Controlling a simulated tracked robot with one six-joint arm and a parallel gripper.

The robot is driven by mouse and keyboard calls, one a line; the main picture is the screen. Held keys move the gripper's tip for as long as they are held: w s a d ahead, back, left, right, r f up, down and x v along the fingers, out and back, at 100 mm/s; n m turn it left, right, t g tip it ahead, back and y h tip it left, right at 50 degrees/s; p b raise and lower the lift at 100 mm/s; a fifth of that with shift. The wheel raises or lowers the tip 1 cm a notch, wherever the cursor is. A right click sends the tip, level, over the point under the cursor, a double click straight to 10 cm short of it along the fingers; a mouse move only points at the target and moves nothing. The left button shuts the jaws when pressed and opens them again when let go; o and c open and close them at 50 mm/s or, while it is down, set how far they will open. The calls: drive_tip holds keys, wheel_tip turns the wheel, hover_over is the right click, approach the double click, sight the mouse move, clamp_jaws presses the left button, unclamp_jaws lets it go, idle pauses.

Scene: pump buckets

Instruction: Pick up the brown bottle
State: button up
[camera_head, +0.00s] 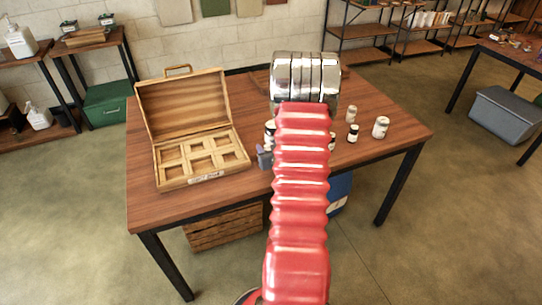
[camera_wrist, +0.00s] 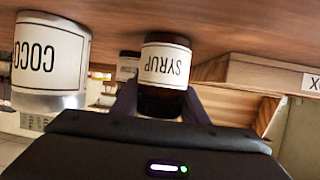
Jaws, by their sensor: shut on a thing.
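In the wrist view, which is upside down, a dark brown bottle (camera_wrist: 163,102) with a white label reading SYRUP sits between the two dark fingers of my gripper (camera_wrist: 160,108). The fingers are shut on its sides. The bottle's base appears at or close to the wooden tabletop; I cannot tell whether there is a gap. In the head view my red arm hides most of the gripper and the held bottle; one purplish finger part (camera_head: 265,157) shows left of the arm.
The open wooden box (camera_head: 187,182) with several empty compartments stands left on the table (camera_head: 400,152). A large COCO jar (camera_wrist: 48,65) is close beside my gripper in the wrist view. A dark jar (camera_head: 353,133) and white jar (camera_head: 381,127) stand right of my arm.

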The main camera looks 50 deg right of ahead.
drive_tip(key=shift+c, duration=0.9)
drive_tip(key=shift+r, duration=0.35)
drive_tip(key=shift+c, duration=1.1)
wheel_tip(320, 180, up, 9)
drive_tip(key=shift+r, duration=0.2)
